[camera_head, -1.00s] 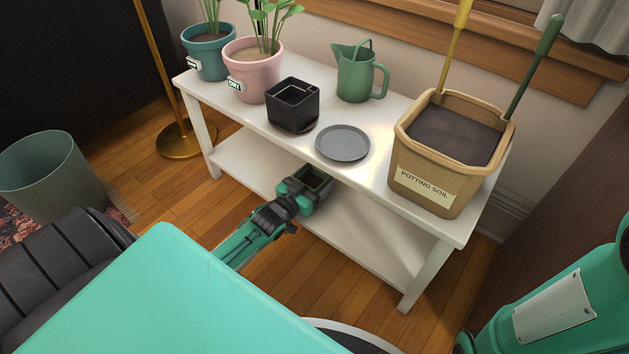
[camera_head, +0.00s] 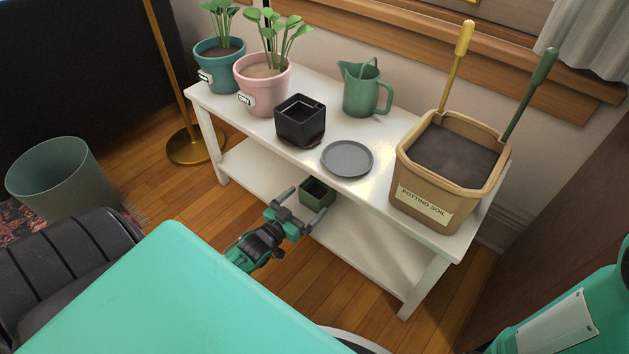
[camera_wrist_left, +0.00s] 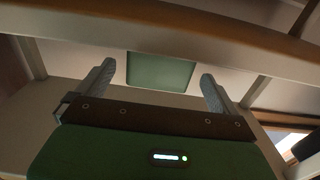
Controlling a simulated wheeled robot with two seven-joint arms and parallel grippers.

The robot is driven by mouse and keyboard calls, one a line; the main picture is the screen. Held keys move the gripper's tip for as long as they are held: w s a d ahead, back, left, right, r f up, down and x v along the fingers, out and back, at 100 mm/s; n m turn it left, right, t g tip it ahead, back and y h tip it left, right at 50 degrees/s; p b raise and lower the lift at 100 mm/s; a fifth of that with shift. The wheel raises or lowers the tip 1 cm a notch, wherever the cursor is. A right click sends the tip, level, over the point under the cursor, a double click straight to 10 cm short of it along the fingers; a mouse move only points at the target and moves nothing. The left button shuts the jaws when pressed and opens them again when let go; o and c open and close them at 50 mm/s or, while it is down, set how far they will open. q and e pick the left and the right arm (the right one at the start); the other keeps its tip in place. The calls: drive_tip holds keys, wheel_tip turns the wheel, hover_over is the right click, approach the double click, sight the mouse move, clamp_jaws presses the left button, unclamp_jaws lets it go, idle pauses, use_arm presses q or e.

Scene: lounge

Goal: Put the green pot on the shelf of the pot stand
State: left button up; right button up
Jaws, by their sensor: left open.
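The green pot (camera_head: 317,193) is a small square pot standing on the lower white shelf (camera_head: 362,242) of the pot stand (camera_head: 408,208). It also shows in the left wrist view (camera_wrist_left: 160,73), just beyond my fingertips. My left gripper (camera_head: 298,207) is open and empty, in front of the pot at the shelf's front edge, its two fingers apart. A gap shows between the fingers and the pot in the left wrist view. My right gripper is not in view; only part of my right arm shows at the lower right.
The stand's top holds a teal pot (camera_head: 219,64) and a pink pot (camera_head: 262,84) with plants, a black square pot (camera_head: 299,122), a grey saucer (camera_head: 347,158), a green watering can (camera_head: 365,90) and a soil bin (camera_head: 421,177). A waste bin (camera_head: 62,177) stands at left.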

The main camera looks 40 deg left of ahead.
use_arm(q)
drive_tip(key=s+p, duration=0.1)
drive_tip(key=s, duration=0.4)
drive_tip(key=shift+a+p, duration=0.15)
drive_tip(key=shift+p, duration=0.2)
